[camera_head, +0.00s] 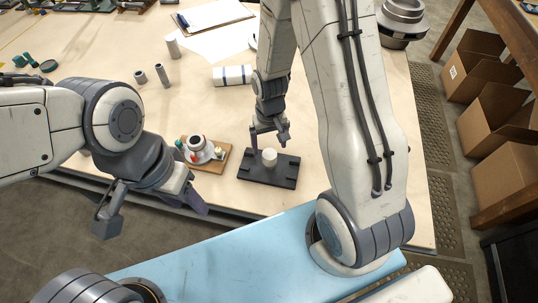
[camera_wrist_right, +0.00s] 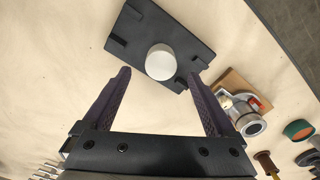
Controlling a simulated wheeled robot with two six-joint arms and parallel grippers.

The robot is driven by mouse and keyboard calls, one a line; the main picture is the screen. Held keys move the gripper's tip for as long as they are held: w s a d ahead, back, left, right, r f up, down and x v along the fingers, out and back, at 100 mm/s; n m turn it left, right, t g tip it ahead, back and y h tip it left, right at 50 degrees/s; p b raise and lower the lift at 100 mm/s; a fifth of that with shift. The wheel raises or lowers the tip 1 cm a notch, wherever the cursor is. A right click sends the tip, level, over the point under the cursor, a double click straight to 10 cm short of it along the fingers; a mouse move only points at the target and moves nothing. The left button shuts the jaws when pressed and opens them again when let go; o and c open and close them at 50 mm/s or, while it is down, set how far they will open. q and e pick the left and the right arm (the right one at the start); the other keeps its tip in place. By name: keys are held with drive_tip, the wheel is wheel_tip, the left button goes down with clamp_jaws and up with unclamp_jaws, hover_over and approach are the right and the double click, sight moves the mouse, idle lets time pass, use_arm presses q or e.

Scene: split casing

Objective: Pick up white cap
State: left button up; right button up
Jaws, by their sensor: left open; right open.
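The white cap (camera_head: 269,158) is a short pale cylinder standing upright on a dark rectangular plate (camera_head: 257,176) near the table's front edge. In the right wrist view the cap (camera_wrist_right: 160,62) lies beyond the fingertips, centred a little right of the gap's middle, on the dark plate (camera_wrist_right: 130,52). My right gripper (camera_head: 270,142) is open and empty, just above and behind the cap. Its two fingers (camera_wrist_right: 162,80) show apart in the wrist view. My left gripper (camera_head: 150,212) is open and empty, in front of the table edge, left of the plate.
A wooden tray (camera_head: 219,160) with a white and metal part (camera_head: 199,150) sits left of the plate. A striped roll (camera_head: 232,75), grey cylinders (camera_head: 162,75) and a clipboard (camera_head: 214,14) lie farther back. Cardboard boxes (camera_head: 503,140) stand at right.

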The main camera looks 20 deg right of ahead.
sight(269, 153)
drive_tip(key=shift+a+f+p, duration=0.1)
drive_tip(key=shift+f+p, duration=0.4)
drive_tip(key=shift+f, duration=1.85)
drive_tip(key=c, duration=1.4)
drive_tip(key=shift+r, duration=0.1)
